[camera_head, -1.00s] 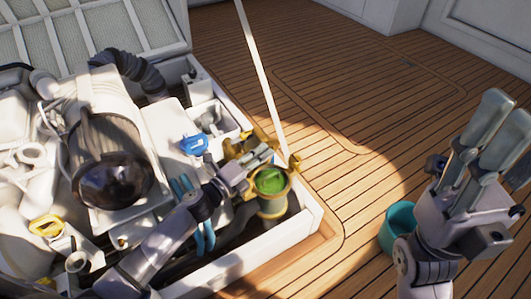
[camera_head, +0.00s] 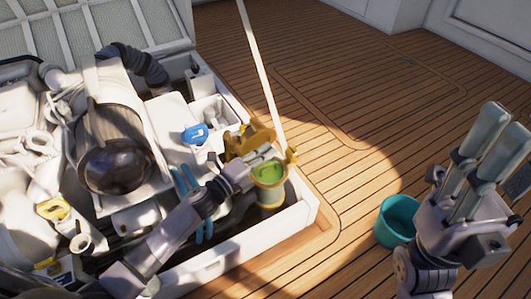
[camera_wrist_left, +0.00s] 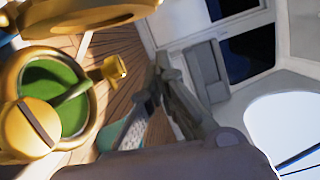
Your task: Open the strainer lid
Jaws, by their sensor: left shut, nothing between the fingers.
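The strainer (camera_head: 270,182) is a gold cup with green inside, at the right end of the hatch. In the left wrist view its round rim (camera_wrist_left: 14,98) surrounds the green interior. A gold piece that looks like the lid (camera_head: 252,139) stands raised behind the cup. It seems to be the gold edge at the top of the left wrist view (camera_wrist_left: 85,14). My left gripper (camera_head: 262,156) is shut and empty between the cup and this piece; its fingers also show in the left wrist view (camera_wrist_left: 160,72). My right gripper (camera_head: 497,128) is open and empty at the right, away from the strainer.
A teal bucket (camera_head: 396,222) stands on the plank deck beside my right gripper. A dark-fronted machine (camera_head: 115,165), hoses and a blue-handled valve (camera_head: 195,134) fill the hatch left of the strainer. A thin white pole (camera_head: 262,75) rises behind it. The deck beyond is clear.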

